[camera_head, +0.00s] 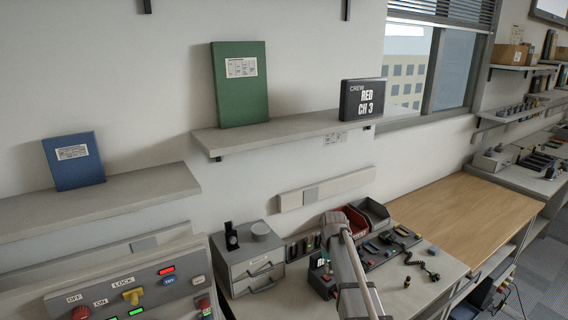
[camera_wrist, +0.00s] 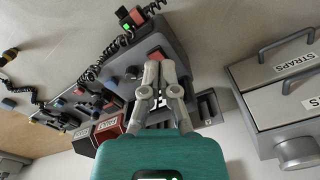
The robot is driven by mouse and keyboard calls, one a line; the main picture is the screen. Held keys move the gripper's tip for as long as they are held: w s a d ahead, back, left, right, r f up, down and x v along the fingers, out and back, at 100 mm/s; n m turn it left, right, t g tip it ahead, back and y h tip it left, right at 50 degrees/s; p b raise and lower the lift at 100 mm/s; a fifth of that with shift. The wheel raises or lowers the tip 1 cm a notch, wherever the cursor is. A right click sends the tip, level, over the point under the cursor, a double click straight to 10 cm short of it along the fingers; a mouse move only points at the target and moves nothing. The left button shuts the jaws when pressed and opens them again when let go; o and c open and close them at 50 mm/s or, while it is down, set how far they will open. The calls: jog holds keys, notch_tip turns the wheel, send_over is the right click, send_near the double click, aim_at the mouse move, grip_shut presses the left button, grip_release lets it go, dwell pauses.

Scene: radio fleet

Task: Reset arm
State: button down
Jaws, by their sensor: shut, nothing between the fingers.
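My gripper (camera_wrist: 160,68) shows in the wrist view with its two grey fingers together and nothing between them. It is above the workbench, over a dark rack of slots and a dark panel (camera_wrist: 128,58) with small devices on it. I cannot tell its exact height above them. In the head view my grey arm reaches up from the bottom edge over the bench (camera_head: 415,293), and the fingers cannot be made out there.
A drawer unit (camera_head: 250,262) stands left of my arm, with a control box (camera_head: 140,290) further left. Red and grey bins (camera_head: 374,215) sit behind. A shelf (camera_head: 290,130) with a green binder (camera_head: 240,84) and a sign is above. The wooden tabletop (camera_head: 470,215) is clear.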

jog(key=s, duration=2.2)
jog(key=shift+a, duration=0.2)
jog(key=shift+d, duration=0.1)
